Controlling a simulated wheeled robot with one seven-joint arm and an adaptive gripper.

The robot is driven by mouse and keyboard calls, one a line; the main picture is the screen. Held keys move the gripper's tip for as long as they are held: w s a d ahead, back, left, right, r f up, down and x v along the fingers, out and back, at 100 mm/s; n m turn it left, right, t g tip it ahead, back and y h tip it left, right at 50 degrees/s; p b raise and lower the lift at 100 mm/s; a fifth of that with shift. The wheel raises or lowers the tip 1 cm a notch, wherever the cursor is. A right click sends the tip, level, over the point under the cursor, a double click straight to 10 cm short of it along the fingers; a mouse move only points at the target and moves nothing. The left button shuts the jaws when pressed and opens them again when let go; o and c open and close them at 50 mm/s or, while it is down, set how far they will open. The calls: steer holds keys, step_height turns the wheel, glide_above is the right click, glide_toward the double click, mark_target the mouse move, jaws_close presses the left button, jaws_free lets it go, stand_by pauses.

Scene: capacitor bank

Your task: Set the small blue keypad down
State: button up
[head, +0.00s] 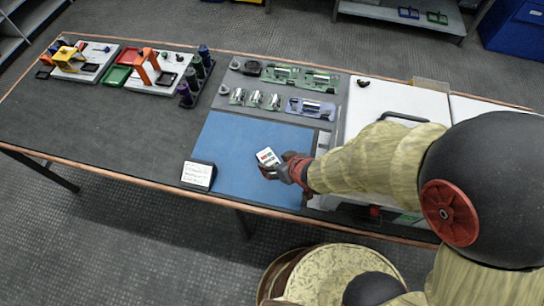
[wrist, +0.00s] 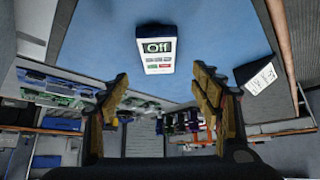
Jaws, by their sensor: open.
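The small keypad (head: 267,157) has a white face and dark edges, with a screen and red and green spots. It is over the blue mat (head: 228,150) near the mat's right side and appears to rest on it. The wrist view shows the keypad (wrist: 157,48) with its screen reading "Off" and several buttons below. My gripper (head: 277,170) is beside the keypad at its lower right. In the wrist view my gripper (wrist: 162,88) has its fingers wide apart, with the keypad just beyond the fingertips and apart from them. Its underside is hidden.
A small sign (head: 198,175) stands at the mat's front left corner. Green and grey trays of metal parts (head: 280,75) lie behind the mat. A white cabinet (head: 385,100) stands at right. Dark bare table (head: 110,115) is free at left.

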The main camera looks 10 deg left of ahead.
steer(key=p+v, duration=0.2)
steer(key=v, duration=0.3)
steer(key=shift+s+d+r, duration=0.15)
steer(key=shift+r, duration=0.1)
stand_by(0.3)
